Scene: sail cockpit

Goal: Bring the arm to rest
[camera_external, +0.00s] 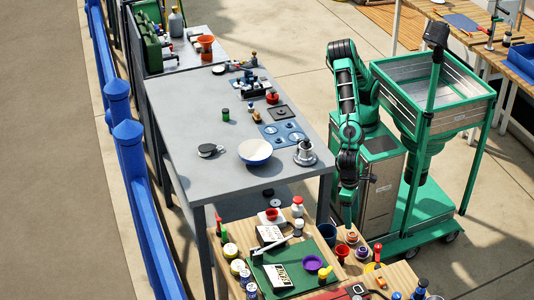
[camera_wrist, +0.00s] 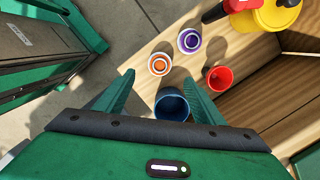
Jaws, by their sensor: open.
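My arm (camera_external: 349,130) reaches from my green base out over the corner of the wooden table. It hangs bent, with my gripper (camera_external: 347,215) pointing down above the small cups. In the wrist view my gripper (camera_wrist: 159,78) has its two green fingers spread wide, with nothing held. A dark blue cup (camera_wrist: 171,105) shows between the fingers, below them. A cup with orange and white rings (camera_wrist: 159,64) shows just past the fingertips. A purple-rimmed cup (camera_wrist: 190,40) and a red cup (camera_wrist: 219,78) stand farther off. I cannot tell the exact height of the fingers above the cups.
The wooden table (camera_external: 231,238) is crowded with jars, cards and a green mat (camera_external: 300,262). A grey table (camera_external: 205,115) behind it holds a white bowl (camera_external: 255,151) and several fittings. A green hopper cart (camera_external: 430,125) stands close to my arm's right.

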